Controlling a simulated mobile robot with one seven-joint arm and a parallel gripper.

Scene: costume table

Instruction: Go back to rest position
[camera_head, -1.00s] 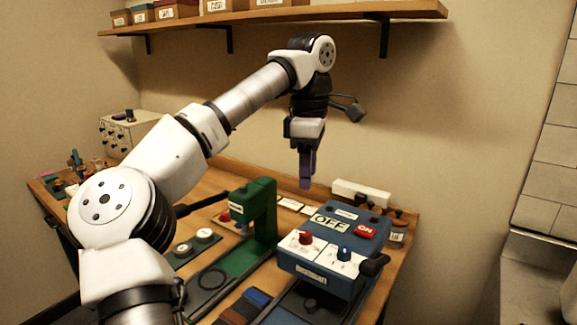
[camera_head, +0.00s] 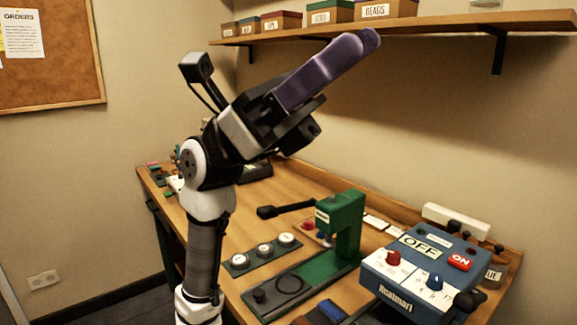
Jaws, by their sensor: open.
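My gripper (camera_head: 365,42) is raised in the air at the upper middle of the head view, pointing up and to the right. Its purple fingers (camera_head: 318,75) overlap from this angle, and nothing shows between them. It is well above the table, in front of the wall and the shelf's left part. My arm rises nearly upright at the left of the table.
The wooden table (camera_head: 237,293) holds a green press (camera_head: 340,228) with a black lever, a blue machine (camera_head: 425,268) with OFF and ON labels, and a strip with several round pieces (camera_head: 263,250). A shelf (camera_head: 420,24) with labelled boxes runs along the wall. A notice board (camera_head: 75,80) hangs at left.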

